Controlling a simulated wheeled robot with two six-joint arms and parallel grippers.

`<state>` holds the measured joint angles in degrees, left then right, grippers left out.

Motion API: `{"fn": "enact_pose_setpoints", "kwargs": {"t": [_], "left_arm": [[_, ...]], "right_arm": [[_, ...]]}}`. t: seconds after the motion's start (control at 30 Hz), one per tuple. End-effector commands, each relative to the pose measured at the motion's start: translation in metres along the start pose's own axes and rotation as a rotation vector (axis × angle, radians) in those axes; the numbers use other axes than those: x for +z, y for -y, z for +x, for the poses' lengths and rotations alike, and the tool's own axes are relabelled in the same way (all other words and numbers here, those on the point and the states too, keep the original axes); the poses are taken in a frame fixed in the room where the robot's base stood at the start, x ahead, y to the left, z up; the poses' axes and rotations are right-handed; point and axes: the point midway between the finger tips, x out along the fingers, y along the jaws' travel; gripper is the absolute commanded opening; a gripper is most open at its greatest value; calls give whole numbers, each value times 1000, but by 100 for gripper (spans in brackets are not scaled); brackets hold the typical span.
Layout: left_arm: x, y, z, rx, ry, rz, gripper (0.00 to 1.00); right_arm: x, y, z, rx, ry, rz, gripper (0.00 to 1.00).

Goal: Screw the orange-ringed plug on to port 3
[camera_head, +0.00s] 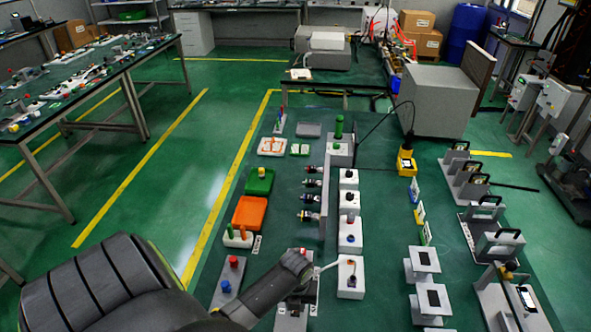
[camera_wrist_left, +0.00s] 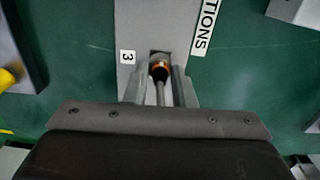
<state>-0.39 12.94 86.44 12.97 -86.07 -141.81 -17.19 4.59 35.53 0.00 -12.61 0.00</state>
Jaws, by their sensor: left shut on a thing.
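In the left wrist view the orange-ringed plug (camera_wrist_left: 159,69) sits between the fingertips of my left gripper (camera_wrist_left: 160,84), with a grey cable (camera_wrist_left: 161,95) running back from it. The left gripper is shut on the plug. The plug's front end is at a grey plate (camera_wrist_left: 143,20), beside a white label "3" (camera_wrist_left: 127,57). Port 3 itself is hidden, so I cannot tell whether the plug is seated. In the head view my left gripper (camera_head: 303,264) is low, near the front of the bench; the plug is not clear there. My right gripper is not in view.
Right of the left gripper stands a white box (camera_head: 350,277) with a dark knob, one of a row. Several connectors (camera_head: 309,199) line the panel behind. Green bench top lies bare at centre right.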

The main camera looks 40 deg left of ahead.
Motion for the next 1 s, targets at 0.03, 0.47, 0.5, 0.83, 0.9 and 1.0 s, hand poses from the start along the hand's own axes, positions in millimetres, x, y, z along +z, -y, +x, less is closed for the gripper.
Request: {"fn": "enact_pose_setpoints", "kwargs": {"t": [0.03, 0.47, 0.5, 0.83, 0.9, 1.0], "left_arm": [[0, 0, 2, 1, -1, 0, 0], [-1, 0, 2, 1, -2, 0, 48], [-1, 0, 2, 1, -2, 0, 48], [0, 0, -28, -1, 2, 2, 48], [1, 0, -41, -1, 4, 1, 48], [0, 0, -60, -1, 3, 2, 48]], "right_arm": [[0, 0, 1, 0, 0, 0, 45], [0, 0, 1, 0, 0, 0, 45], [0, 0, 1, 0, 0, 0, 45], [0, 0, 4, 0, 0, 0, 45], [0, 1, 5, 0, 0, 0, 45], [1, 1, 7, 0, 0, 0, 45]]}}
